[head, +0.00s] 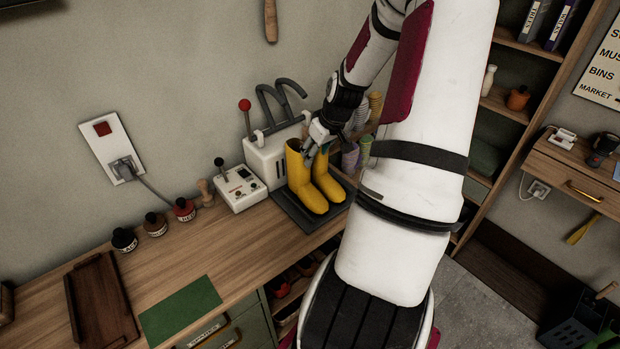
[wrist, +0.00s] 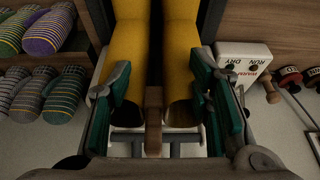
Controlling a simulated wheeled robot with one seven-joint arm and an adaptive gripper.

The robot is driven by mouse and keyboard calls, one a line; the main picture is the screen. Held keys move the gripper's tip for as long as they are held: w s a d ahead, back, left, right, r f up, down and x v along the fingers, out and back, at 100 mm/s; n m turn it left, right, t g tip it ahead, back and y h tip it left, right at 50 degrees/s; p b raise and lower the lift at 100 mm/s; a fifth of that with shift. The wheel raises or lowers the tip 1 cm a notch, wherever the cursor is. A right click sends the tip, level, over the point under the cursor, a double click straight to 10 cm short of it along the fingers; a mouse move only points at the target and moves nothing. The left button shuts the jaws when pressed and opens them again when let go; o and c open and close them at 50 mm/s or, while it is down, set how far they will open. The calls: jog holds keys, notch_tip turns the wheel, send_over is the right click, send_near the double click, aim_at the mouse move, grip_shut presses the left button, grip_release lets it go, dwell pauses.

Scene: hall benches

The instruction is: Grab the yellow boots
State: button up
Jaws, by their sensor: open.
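The pair of yellow boots (head: 304,186) stands upright on a dark tray (head: 290,215), in front of a white boot-dryer-like machine (head: 262,158). My gripper (head: 315,143) is at the top of the boot shafts, partly hiding them. In the wrist view the boots (wrist: 181,45) run up between the two green-padded fingers of my gripper (wrist: 158,90). The fingers are open, one on the outer side of each shaft. I cannot tell whether they touch the boots. A brown wooden piece (wrist: 153,115) shows between the shafts.
A white control box (head: 239,188) with a lever stands left of the boots. Small dark and red bottles (head: 184,209) line the wall. Striped rolled socks (wrist: 45,90) sit on the other side. The bench front holds a green mat (head: 181,310) and a brown tray (head: 98,302).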

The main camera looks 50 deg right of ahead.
aim_at(317, 167)
jog(key=x, duration=0.5)
jog(key=shift+w+d+f, duration=0.1)
jog(key=shift+d+f, duration=0.15)
jog(key=shift+d, duration=0.05)
jog(key=shift+r, duration=0.1)
grip_shut()
